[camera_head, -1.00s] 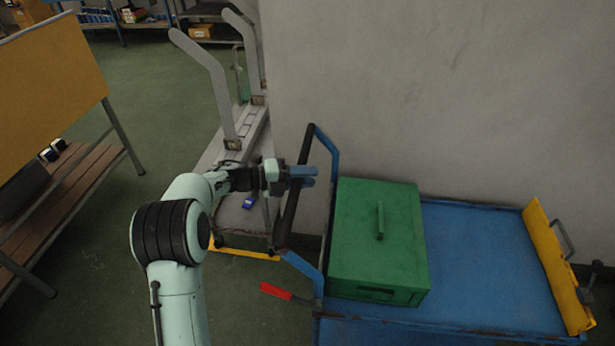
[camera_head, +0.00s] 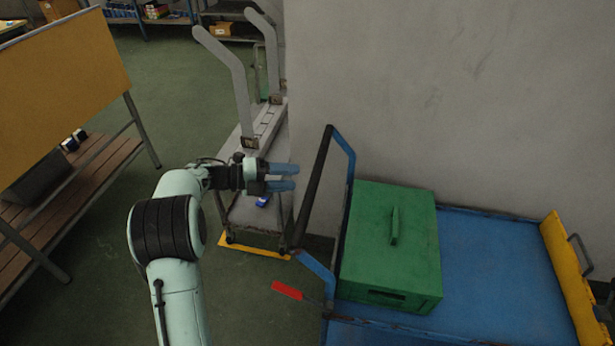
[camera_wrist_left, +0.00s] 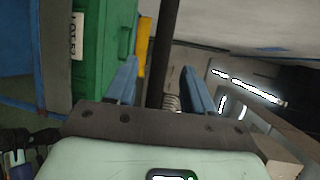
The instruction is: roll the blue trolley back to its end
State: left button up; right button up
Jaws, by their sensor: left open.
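The blue trolley (camera_head: 490,270) stands along the wall at the right, with a flat blue deck. Its push handle (camera_head: 317,185) is a black bar in a blue frame at its left end. A green box (camera_head: 385,245) sits on the deck beside the handle. My left gripper (camera_head: 297,177) is open and empty, its fingertips just left of the bar with a small gap. In the left wrist view the black bar (camera_wrist_left: 168,50) shows ahead, between the two open blue fingers. My right gripper is not in view.
A yellow end board (camera_head: 570,270) closes the deck's right end. A red-handled lever (camera_head: 287,290) sticks out at the trolley's lower left. A grey cart (camera_head: 250,210) stands behind my gripper. A slatted bench (camera_head: 80,185) is at the left, with open green floor (camera_head: 175,95) between.

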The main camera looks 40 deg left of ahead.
pick_arm(q)
jog(key=v, duration=0.5)
jog(key=shift+s+a, duration=0.15)
jog(key=shift+s, duration=0.05)
dwell(0.4)
